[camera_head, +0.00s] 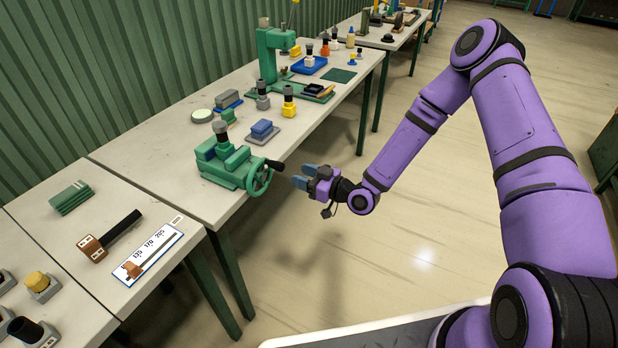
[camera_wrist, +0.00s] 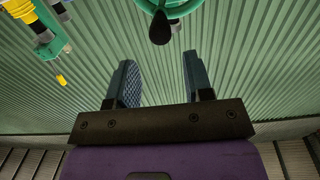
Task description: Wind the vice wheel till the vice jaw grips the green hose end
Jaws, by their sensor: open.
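The green vice (camera_head: 226,163) stands at the front edge of the workbench in the head view. Its green wheel (camera_head: 259,182) faces the aisle and has a black handle (camera_head: 274,165). A dark upright piece (camera_head: 221,131) stands at the vice; whether it is the green hose end I cannot tell. My gripper (camera_head: 302,176) is open and empty, to the right of the wheel and apart from it. In the wrist view, the wheel (camera_wrist: 172,8) and its black handle (camera_wrist: 160,27) show at the top, beyond my open fingers (camera_wrist: 160,80).
A blue block on a grey base (camera_head: 262,131) and a yellow fitting (camera_head: 289,101) stand behind the vice. A green press (camera_head: 270,60) is farther back. A hammer-like tool (camera_head: 108,236) and a scale plate (camera_head: 148,252) lie on the nearer table. The aisle floor (camera_head: 420,220) is clear.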

